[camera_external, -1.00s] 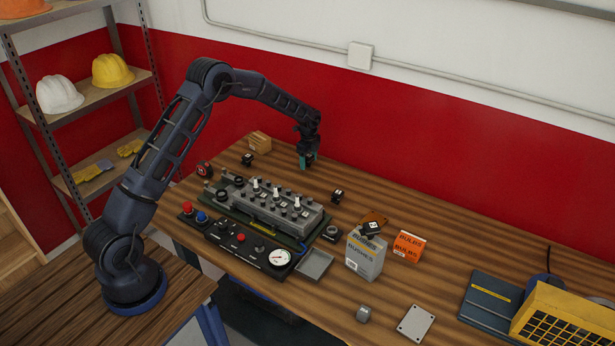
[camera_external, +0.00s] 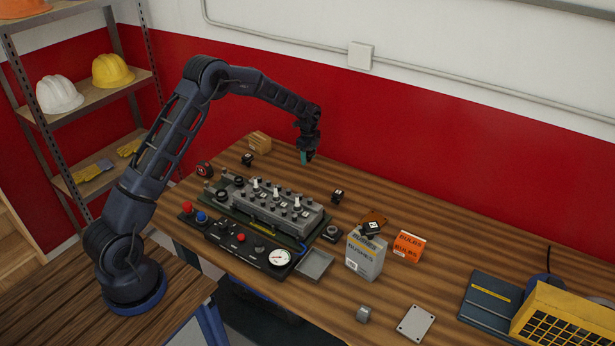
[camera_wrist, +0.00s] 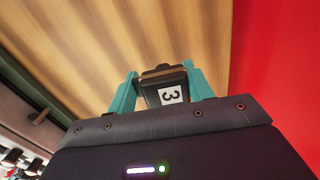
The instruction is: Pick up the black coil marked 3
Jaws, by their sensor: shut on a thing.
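The black coil marked 3 (camera_wrist: 162,88) is between the two teal fingers of my gripper (camera_wrist: 160,92) in the wrist view. Its white label with the 3 faces the camera. The fingers touch it on both sides. In the external view my gripper (camera_external: 305,157) is above the back of the wooden table (camera_external: 400,215), near the red wall. The coil is hard to make out there, hidden by the gripper.
The grey engine block (camera_external: 270,205) stands on the trainer board in front of my gripper. Other black coils stand at the back left (camera_external: 247,159) and right of the engine (camera_external: 338,196). A wooden block (camera_external: 260,142), grey box (camera_external: 365,256) and orange bulbs box (camera_external: 409,246) stand nearby.

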